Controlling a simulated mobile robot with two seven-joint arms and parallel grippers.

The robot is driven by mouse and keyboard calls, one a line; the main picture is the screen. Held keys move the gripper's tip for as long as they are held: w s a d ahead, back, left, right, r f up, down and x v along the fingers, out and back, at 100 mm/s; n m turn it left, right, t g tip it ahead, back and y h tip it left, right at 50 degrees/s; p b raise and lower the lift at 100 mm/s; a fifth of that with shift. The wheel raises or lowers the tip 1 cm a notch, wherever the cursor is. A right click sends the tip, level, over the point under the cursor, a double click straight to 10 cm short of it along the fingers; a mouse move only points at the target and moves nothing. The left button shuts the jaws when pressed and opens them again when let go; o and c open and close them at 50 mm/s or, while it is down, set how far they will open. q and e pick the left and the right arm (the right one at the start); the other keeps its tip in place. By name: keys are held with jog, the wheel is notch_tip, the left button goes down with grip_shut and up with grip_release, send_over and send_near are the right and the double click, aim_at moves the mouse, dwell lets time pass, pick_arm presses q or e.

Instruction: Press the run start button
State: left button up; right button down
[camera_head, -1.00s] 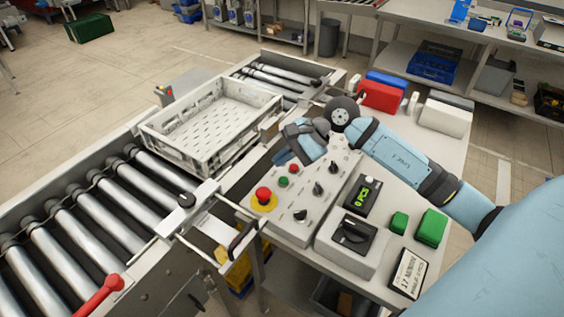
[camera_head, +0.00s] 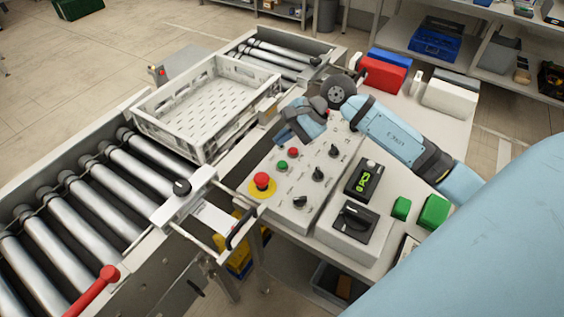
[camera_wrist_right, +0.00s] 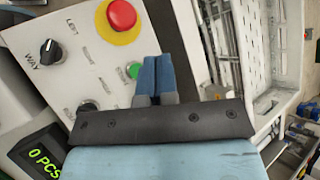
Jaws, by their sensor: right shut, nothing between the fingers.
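The grey control panel (camera_head: 308,200) stands beside the conveyor. A small green button (camera_head: 282,166) sits on it, with a small red button (camera_head: 293,153) just behind. A large red mushroom button (camera_head: 262,182) on a yellow ring is nearer the front. My right gripper (camera_head: 282,136) is shut and empty, above the panel's far left edge, apart from the green button in the head view. In the right wrist view, the blue fingertips (camera_wrist_right: 157,59) lie beside the green button (camera_wrist_right: 133,70) and partly cover it; contact cannot be told. My left gripper is not in view.
Black knobs (camera_head: 317,174) stand on the panel to the right of the buttons. A display (camera_head: 365,180) reads 0 PCS. A white crate (camera_head: 160,142) rests on the conveyor rollers at left. Red (camera_head: 385,74) and white boxes (camera_head: 450,95) stand behind my right arm.

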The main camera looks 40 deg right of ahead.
jog(key=b, duration=0.2)
send_over(283, 165)
notch_tip(283, 165, down, 5)
jog(key=shift+f, duration=0.15)
jog(key=shift+f+b, duration=0.4)
jog(key=shift+b, duration=0.25)
jog(key=shift+f, duration=0.1)
dwell(1.3)
jog(key=shift+f+b, duration=0.35)
jog(key=shift+b, duration=0.4)
